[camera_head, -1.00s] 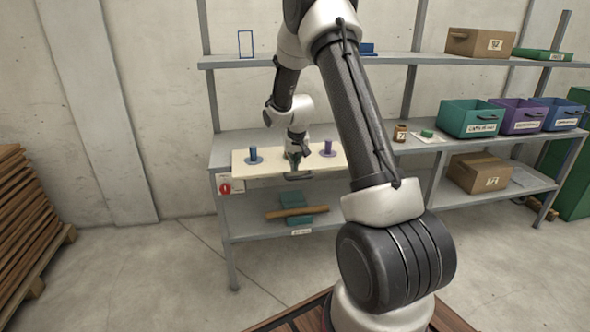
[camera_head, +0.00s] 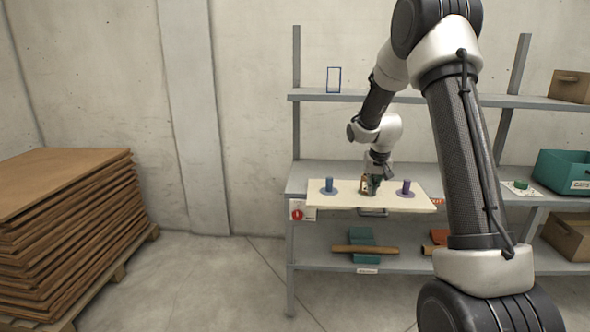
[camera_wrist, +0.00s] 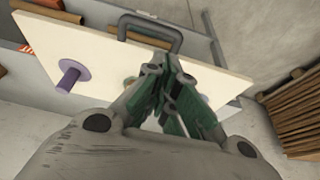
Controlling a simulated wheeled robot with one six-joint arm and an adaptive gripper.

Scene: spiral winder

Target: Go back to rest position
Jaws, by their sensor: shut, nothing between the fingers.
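My gripper (camera_head: 373,188) is over the middle of the cream board (camera_head: 420,204) on the shelf in the head view. Its fingers are together and empty; in the wrist view the green-padded fingers (camera_wrist: 163,75) meet in front of the board's grey handle (camera_wrist: 150,28). A blue peg on a round base (camera_head: 329,187) stands left of my gripper. A purple peg on a round base (camera_head: 406,189) stands to the right; it also shows in the wrist view (camera_wrist: 72,74). A small brownish item (camera_head: 364,183) is right beside the fingers; whether they touch cannot be told.
A green bin (camera_head: 565,170) stands at right. A teal piece (camera_head: 361,236) and a brown bar (camera_head: 365,250) lie below. Stacked brown sheets (camera_head: 70,220) stand at left; the floor between is clear.

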